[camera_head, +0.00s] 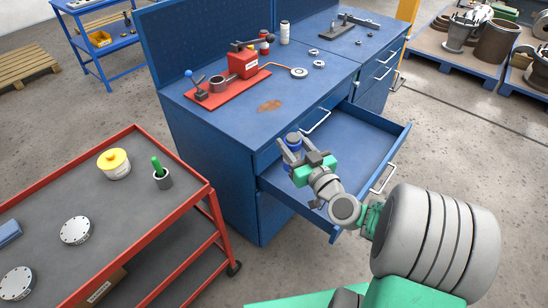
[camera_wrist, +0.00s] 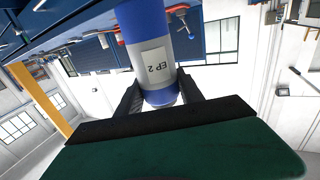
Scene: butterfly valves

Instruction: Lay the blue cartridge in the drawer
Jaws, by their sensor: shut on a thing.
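The blue cartridge (camera_wrist: 152,58), with a pale label reading EP 2, is between the fingers of my gripper (camera_wrist: 160,92) in the wrist view. My gripper is shut on it. In the head view the cartridge (camera_head: 293,141) is partly hidden by my gripper (camera_head: 294,153). It appears held over the left end of the open drawer (camera_head: 352,143); its height above the drawer floor is hard to tell. The drawer is pulled out of the blue workbench (camera_head: 212,150), and the part of its floor that shows is empty.
The bench top carries a red press (camera_head: 243,63) on a red plate and small parts. Drawer walls and the bench edge border my gripper.

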